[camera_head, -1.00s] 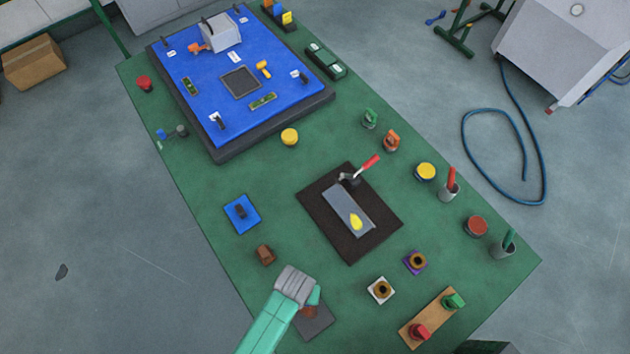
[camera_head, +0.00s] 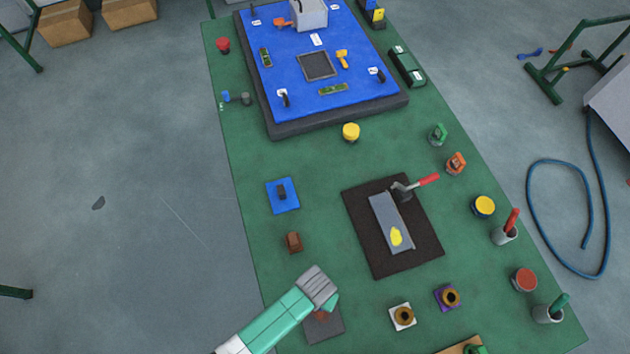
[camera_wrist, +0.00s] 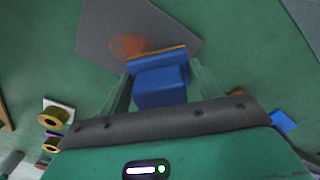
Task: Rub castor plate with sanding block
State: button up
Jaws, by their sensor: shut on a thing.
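The castor plate (camera_head: 325,327) is a flat grey plate with a rusty orange-brown patch. It lies on the green bench at the bottom of the head view and shows at the top of the wrist view (camera_wrist: 110,25). My gripper (camera_wrist: 160,92) is shut on the sanding block (camera_wrist: 160,86), a blue block with a thin tan edge. The block overlaps the plate's near edge in the wrist view, just beside the rusty patch. I cannot tell whether it touches the plate. In the head view my gripper (camera_head: 329,303) hides the block and part of the plate.
A brown block (camera_head: 293,242) and a blue plate with a dark block (camera_head: 283,195) lie beyond my gripper. A dark mat (camera_head: 367,238) with a grey plate is to the right. Two ring-topped pieces (camera_head: 403,317) (camera_head: 447,297) stand right of the castor plate.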

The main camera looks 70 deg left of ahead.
aim_at(323, 325)
jog(key=shift+f+b, duration=0.4)
jog(key=shift+f, duration=0.25)
jog(key=shift+f+b, duration=0.35)
jog(key=shift+f, duration=0.25)
jog(key=shift+d, duration=1.15)
jog(key=shift+c, duration=0.4)
jog(key=shift+d+r, duration=0.1)
jog(key=shift+d, duration=2.15)
jog(key=shift+c, duration=0.3)
jog(key=shift+w+d+b, duration=0.1)
jog(key=shift+d+b, duration=0.45)
jog(key=shift+b, duration=0.05)
jog(key=shift+a+r, duration=0.1)
jog(key=shift+a, duration=0.1)
jog(key=shift+a+p, duration=0.55)
jog(key=shift+a, duration=2.95)
jog(key=shift+a+r+p, duration=0.15)
jog(key=shift+a+p, duration=0.15)
jog(key=shift+p, duration=0.05)
notch_tip(323, 325, up, 3)
jog(key=shift+f+p, duration=0.2)
jog(key=shift+p, duration=0.6)
notch_tip(323, 325, up, 5)
jog(key=p, duration=0.6)
jog(key=shift+r, duration=0.1)
